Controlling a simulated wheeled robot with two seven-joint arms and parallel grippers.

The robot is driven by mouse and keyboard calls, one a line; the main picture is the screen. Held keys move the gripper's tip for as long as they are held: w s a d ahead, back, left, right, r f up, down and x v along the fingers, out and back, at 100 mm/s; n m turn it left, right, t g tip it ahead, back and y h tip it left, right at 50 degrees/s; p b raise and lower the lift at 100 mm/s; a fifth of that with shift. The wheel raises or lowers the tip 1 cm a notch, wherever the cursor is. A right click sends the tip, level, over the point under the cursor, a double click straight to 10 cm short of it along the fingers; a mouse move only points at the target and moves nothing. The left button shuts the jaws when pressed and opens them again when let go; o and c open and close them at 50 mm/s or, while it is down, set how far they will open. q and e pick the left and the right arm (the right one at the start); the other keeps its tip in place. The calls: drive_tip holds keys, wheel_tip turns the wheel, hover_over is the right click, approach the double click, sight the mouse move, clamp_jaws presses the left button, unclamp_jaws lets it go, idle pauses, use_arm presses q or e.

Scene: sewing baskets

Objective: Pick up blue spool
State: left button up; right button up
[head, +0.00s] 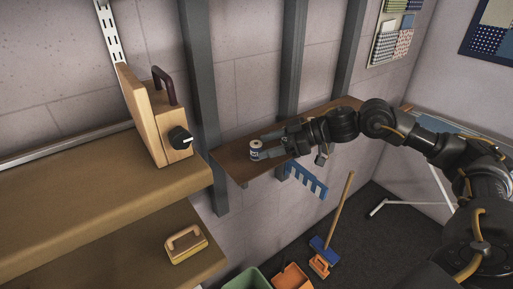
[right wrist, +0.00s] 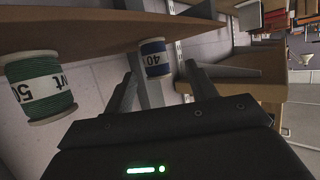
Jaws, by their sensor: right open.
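The blue spool (head: 256,146) stands near the left end of the brown wall shelf in the head view, with a pale label band. In the right wrist view the blue spool (right wrist: 154,57) appears upside down, at the shelf, between the fingertips. My right gripper (head: 266,147) is open and reaches along the shelf from the right, its fingertips at the spool. In the right wrist view my right gripper (right wrist: 161,68) has a finger on each side of the spool; whether either touches it I cannot tell. My left gripper is not in view.
A green spool (right wrist: 42,88) is beside the gripper in the right wrist view. The brown shelf (head: 231,160) is narrow. A wooden shelf unit (head: 80,215) with a boxy machine (head: 148,115) stands left. A blue rack (head: 306,181) and a broom (head: 339,212) are below.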

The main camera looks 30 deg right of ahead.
sight(260, 143)
drive_tip(key=p+x, duration=0.1)
drive_tip(key=x, duration=0.3)
drive_tip(key=shift+w+d, duration=0.1)
drive_tip(key=shift+w, duration=0.15)
drive_tip(key=shift+s, duration=0.15)
drive_tip(key=shift+c, duration=0.8)
drive_tip(key=c, duration=0.9)
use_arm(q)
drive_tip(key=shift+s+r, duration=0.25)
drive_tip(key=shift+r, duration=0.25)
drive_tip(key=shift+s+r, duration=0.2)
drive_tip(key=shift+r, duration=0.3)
use_arm(e)
drive_tip(key=shift+r+b, duration=0.3)
drive_tip(key=shift+r, duration=0.2)
wheel_tip(260, 143, up, 3)
drive_tip(key=shift+s+d+f+b, duration=0.15)
drive_tip(key=shift+s+b, duration=0.05)
drive_tip(key=shift+b, duration=0.45)
use_arm(q)
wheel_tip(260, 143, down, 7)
drive_tip(key=b, duration=0.4)
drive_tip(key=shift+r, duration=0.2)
use_arm(e)
drive_tip(key=s+d+r, duration=0.2)
drive_tip(key=s+r, duration=0.7)
drive_tip(key=s, duration=0.4)
drive_tip(key=shift+d+r, duration=0.2)
drive_tip(key=shift+d, duration=0.2)
